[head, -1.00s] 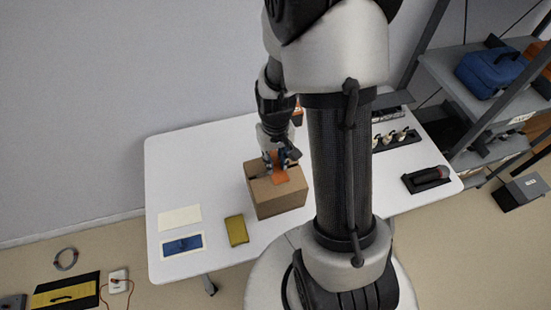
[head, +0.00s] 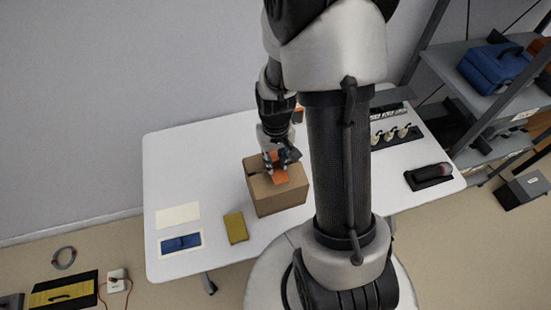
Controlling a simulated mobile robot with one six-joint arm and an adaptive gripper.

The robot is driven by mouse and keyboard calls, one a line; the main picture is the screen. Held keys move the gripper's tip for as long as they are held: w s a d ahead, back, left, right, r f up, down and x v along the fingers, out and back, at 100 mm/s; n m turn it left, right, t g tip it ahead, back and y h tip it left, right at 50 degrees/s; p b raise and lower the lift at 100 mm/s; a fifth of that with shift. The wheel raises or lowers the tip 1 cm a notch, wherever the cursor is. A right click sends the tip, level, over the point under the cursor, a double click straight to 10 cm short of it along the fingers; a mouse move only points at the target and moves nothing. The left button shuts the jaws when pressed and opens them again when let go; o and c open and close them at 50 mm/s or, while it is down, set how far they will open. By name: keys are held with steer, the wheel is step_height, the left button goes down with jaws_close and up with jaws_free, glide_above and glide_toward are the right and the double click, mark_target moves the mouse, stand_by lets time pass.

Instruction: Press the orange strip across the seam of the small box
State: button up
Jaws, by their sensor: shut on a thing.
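The small box (head: 279,199) is brown cardboard and stands on the white table, left of my arm's column. A dark seam line shows on its top at the left. The orange strip (head: 280,178) is at the top of the box, under my gripper (head: 278,168). My gripper points down over the box top and is shut on the orange strip. The fingertips are small and partly hidden, and I cannot tell how much of the strip touches the box.
On the white table (head: 190,150) lie a yellow block (head: 236,228), a cream sheet (head: 178,215) and a blue item on a white card (head: 181,243). Right of my arm are a black rack (head: 397,137) and a dark holder (head: 429,177). Grey shelving (head: 480,90) stands at the right.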

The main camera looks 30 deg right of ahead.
mark_target(275, 166)
steer(key=shift+f+b, duration=1.25)
steer(key=shift+f, duration=0.4)
steer(key=shift+c, duration=0.3)
steer(key=o, duration=0.8)
steer(key=shift+r, duration=0.15)
steer(key=shift+r+p, duration=3.25)
steer(key=shift+r, duration=0.7)
